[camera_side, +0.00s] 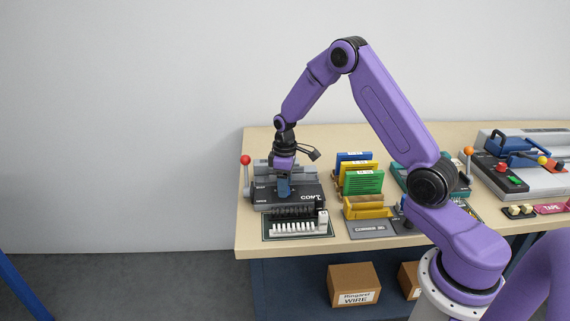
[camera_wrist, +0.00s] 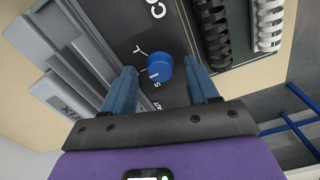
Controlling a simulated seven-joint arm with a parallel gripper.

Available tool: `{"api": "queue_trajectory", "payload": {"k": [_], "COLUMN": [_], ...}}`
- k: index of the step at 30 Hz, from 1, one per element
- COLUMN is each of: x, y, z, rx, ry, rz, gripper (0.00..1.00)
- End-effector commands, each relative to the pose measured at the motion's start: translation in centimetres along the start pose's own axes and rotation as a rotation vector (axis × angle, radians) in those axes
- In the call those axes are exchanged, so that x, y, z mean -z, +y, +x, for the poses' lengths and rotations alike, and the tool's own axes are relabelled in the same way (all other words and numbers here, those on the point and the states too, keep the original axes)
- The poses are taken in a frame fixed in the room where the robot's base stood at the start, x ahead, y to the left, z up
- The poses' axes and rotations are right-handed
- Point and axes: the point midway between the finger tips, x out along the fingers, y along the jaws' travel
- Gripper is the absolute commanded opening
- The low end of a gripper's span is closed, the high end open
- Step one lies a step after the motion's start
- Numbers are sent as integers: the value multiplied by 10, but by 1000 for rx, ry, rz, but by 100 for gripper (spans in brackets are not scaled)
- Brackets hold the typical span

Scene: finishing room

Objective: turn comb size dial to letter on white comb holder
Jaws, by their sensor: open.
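The comb size dial (camera_wrist: 159,67) is a round blue knob on the dark panel of the comb binding machine (camera_side: 306,191). In the side view my gripper (camera_side: 284,194) is low over the panel and hides the dial. The white comb (camera_side: 298,228) lies in front of the machine; no letter on its holder is readable. It also shows in the wrist view (camera_wrist: 268,25).
A black comb (camera_side: 292,212) lies beside the white one. A red-knobbed lever (camera_side: 245,160) stands at the machine's left. Blue, yellow and green upright folders (camera_side: 362,182) stand close on the right. The table's front edge is just past the combs.

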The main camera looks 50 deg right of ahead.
Motion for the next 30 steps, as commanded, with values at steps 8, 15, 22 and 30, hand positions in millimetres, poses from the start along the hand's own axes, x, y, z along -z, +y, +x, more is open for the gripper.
{"api": "queue_trajectory", "payload": {"k": [8,15,22,30], "x": [1,1,0,0], "y": [1,1,0,0], "z": [-50,-101,-144,-167], "rx": [-3,-4,-2,0], "ry": [5,5,3,0], "rz": [0,-1,0,-1], "gripper": [59,59,59,59]}}
